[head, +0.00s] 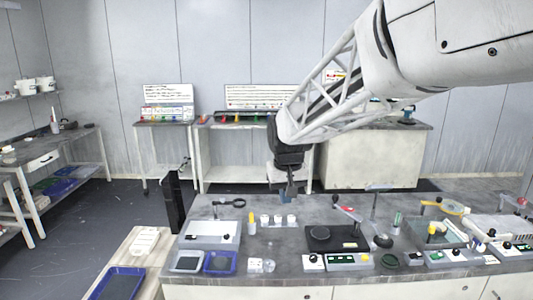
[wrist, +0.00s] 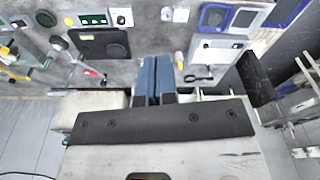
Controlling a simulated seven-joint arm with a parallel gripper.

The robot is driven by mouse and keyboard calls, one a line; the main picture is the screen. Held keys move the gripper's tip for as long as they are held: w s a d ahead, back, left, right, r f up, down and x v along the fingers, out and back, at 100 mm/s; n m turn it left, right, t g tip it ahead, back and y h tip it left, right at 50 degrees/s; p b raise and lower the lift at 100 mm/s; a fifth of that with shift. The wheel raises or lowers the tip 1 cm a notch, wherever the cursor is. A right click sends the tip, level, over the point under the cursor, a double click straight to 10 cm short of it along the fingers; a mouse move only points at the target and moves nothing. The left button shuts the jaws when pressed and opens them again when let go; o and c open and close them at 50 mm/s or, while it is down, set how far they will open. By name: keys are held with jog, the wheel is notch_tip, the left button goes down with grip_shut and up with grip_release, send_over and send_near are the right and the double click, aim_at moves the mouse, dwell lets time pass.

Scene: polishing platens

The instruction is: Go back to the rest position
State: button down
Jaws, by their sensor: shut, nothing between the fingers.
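My gripper (head: 290,192) hangs from my arm, pointing down above the back edge of the grey bench (head: 300,209). In the wrist view my gripper's two blue fingers (wrist: 157,72) lie side by side with only a thin line between them. They are shut and hold nothing. No object touches the fingertips in either view.
Below stand a black square platen unit (head: 335,239), white cups (head: 278,220), a yellow bottle (head: 251,223) and a blue tray (head: 221,262). A black post (head: 174,203) rises left of the bench. More equipment (head: 440,232) crowds the right side. The air around my gripper looks clear.

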jog(key=s+d+f+m, duration=0.1)
jog(key=s+d, duration=0.3)
jog(key=s, duration=0.6)
jog(key=s+d+f, duration=0.2)
jog(key=s+d, duration=0.3)
jog(key=s, duration=0.6)
jog(key=s+d+f+m+t, duration=0.1)
jog(key=s+d, duration=0.3)
jog(key=s, duration=0.7)
jog(key=shift+s+d+f+m, duration=0.2)
jog(key=shift+s+d+m, duration=0.05)
jog(key=shift+m, duration=0.05)
jog(key=shift+w, duration=0.15)
